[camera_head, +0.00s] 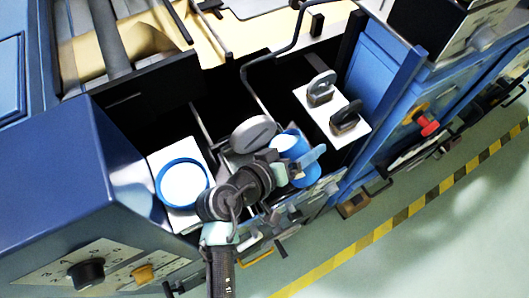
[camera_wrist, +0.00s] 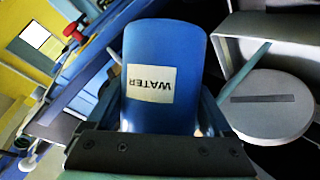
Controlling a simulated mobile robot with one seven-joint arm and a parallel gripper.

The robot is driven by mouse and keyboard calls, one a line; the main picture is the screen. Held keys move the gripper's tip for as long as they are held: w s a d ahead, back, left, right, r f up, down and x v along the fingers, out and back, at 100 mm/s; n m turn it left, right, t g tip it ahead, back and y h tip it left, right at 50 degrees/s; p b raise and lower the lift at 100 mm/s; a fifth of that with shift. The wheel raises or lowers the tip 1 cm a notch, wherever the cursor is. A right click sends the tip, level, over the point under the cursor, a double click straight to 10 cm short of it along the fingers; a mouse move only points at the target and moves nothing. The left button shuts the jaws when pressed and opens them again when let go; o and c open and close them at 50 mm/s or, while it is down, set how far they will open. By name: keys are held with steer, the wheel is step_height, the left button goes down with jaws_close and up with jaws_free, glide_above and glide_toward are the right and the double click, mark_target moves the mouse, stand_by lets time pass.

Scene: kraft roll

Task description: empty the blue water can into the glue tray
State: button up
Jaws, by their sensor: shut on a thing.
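The blue water can (camera_wrist: 165,50) with a white WATER label fills the middle of the wrist view; the label reads upside down there. My gripper (camera_wrist: 162,105) is shut on the can, with a finger on either side. In the head view the can (camera_head: 305,172) is right of my wrist, over the machine's open bay, and is partly covered by my gripper (camera_head: 287,168). I cannot tell how far it is tilted, and no water shows. A grey tray-like box (camera_wrist: 270,50) beside the can may be the glue tray; its inside is mostly hidden.
A grey round lid (camera_wrist: 270,110) with a dark slot lies near the can. A blue-rimmed round container (camera_head: 183,183) stands on a white plate at left. A bent dark rail (camera_head: 262,95) crosses behind.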

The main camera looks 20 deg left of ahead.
mark_target(301, 135)
steer(key=shift+a+f+n+h, duration=0.1)
steer(key=shift+f+n+h, duration=0.05)
steer(key=shift+n+h, duration=0.15)
stand_by(0.5)
steer(key=shift+r+n+h+p, duration=0.4)
steer(key=shift+r+n+p, duration=0.1)
steer(key=shift+p, duration=0.1)
stand_by(0.8)
steer(key=shift+r+n+h+p, duration=0.5)
steer(key=shift+r+n+p, duration=0.1)
steer(key=shift+r+p, duration=0.6)
steer(key=shift+r+n+h+p, duration=0.4)
steer(key=shift+n+p, duration=0.05)
steer(key=shift+n, duration=0.15)
stand_by(1.3)
steer(key=shift+w+a+r+n+h, duration=0.2)
steer(key=shift+a+r+n+h, duration=0.25)
steer(key=shift+a+n, duration=0.15)
stand_by(0.8)
steer(key=shift+a+r+n+h+p, duration=0.15)
steer(key=shift+r+n+h+p, duration=0.35)
steer(key=shift+r+p, duration=0.55)
